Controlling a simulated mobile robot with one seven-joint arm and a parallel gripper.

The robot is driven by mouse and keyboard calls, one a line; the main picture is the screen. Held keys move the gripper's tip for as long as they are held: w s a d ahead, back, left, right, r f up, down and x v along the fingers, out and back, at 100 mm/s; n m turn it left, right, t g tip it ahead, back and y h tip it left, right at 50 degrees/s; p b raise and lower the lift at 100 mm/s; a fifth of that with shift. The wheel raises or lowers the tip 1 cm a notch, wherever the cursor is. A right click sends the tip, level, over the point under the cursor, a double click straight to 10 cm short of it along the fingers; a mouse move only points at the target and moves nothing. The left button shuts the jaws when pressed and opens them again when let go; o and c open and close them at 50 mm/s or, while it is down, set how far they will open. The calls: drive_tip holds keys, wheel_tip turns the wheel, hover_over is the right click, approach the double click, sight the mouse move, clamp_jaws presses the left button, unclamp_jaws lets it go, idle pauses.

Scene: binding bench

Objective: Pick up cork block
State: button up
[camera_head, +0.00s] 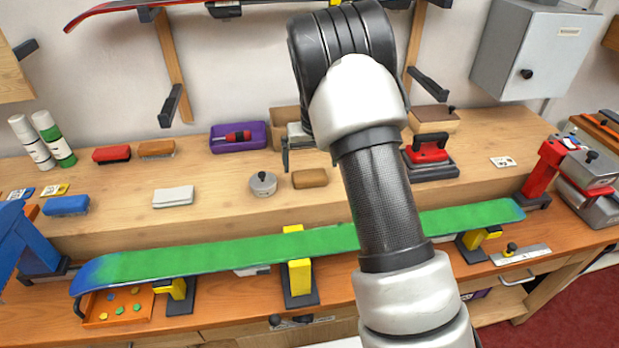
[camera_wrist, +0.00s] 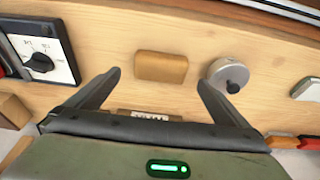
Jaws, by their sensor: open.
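The cork block (camera_head: 310,178) is a small tan-brown block with rounded edges. It lies flat on the raised wooden shelf of the bench, right of a round metal tin. In the wrist view the cork block (camera_wrist: 161,67) shows whole, between and just beyond the fingertips. My gripper (camera_wrist: 158,79) is open and empty, with a finger on either side of the block's outline and not visibly touching it. In the head view my arm hides most of the gripper.
The round tin (camera_head: 263,183) stands close beside the block; it also shows in the wrist view (camera_wrist: 228,75). A green ski (camera_head: 220,252) rests on supports in front. Bare shelf lies around the block.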

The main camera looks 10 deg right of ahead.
sight(310, 175)
drive_tip(key=shift+p+x, duration=0.45)
drive_tip(key=shift+x, duration=2.45)
drive_tip(key=c, duration=1)
